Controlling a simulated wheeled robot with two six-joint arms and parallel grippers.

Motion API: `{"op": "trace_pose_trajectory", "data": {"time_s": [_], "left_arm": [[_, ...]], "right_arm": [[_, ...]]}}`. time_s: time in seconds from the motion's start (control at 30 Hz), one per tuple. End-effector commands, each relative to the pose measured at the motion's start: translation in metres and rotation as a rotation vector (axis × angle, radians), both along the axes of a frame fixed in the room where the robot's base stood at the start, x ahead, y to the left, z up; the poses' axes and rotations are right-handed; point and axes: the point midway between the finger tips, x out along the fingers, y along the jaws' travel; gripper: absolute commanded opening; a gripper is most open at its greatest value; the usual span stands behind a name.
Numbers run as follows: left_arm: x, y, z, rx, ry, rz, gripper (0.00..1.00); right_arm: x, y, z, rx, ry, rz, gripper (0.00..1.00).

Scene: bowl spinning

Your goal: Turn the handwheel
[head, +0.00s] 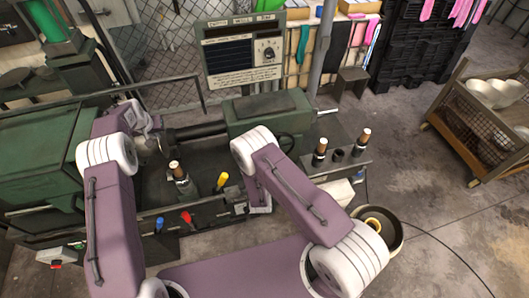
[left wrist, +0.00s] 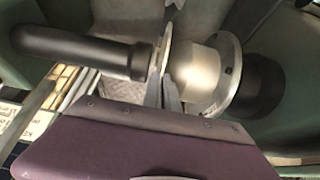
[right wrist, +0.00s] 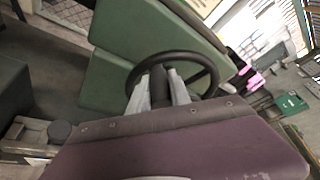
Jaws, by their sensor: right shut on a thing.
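The black handwheel (right wrist: 214,72) is a ring on the end of a green housing, seen in the right wrist view. In the head view part of its rim (head: 293,146) shows beside my right wrist. My right gripper (right wrist: 160,84) is shut on the dark handle at the wheel's near side, one finger on each side. In the head view its fingers are hidden behind the arm. My left gripper (left wrist: 163,88) is at a thin metal disc (left wrist: 165,48) beside a pale flanged metal piece (left wrist: 200,80). Its fingertips are close together; whether they grip the disc's edge is unclear.
The green lathe (head: 262,118) spans the middle. A control panel (head: 243,52) rises behind. A bucket (head: 390,222) is on the floor at right, near a wheeled cart (head: 470,135).

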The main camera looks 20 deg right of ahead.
Motion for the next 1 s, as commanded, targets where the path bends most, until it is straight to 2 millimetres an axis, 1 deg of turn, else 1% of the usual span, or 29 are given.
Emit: {"op": "trace_pose_trajectory", "data": {"time_s": [0.2, 0.6, 0.8, 1.0], "left_arm": [[0.000, 0.000, 0.000, 0.000, -0.001, 0.000, 0.00], [0.000, 0.000, 0.000, 0.000, -0.001, 0.000, 0.00], [0.000, -0.001, 0.000, -0.001, -0.001, 0.000, 0.00], [0.000, -0.002, 0.000, -0.002, -0.001, -0.001, 0.00]], "right_arm": [[0.000, 0.008, -0.014, -0.185, 0.000, 0.004, 0.00], [-0.001, 0.011, -0.037, -0.509, 0.001, 0.003, 0.00], [-0.001, 0.012, -0.046, -0.616, 0.003, 0.005, 0.00], [-0.002, 0.012, -0.053, -0.677, 0.008, 0.011, 0.00]]}}
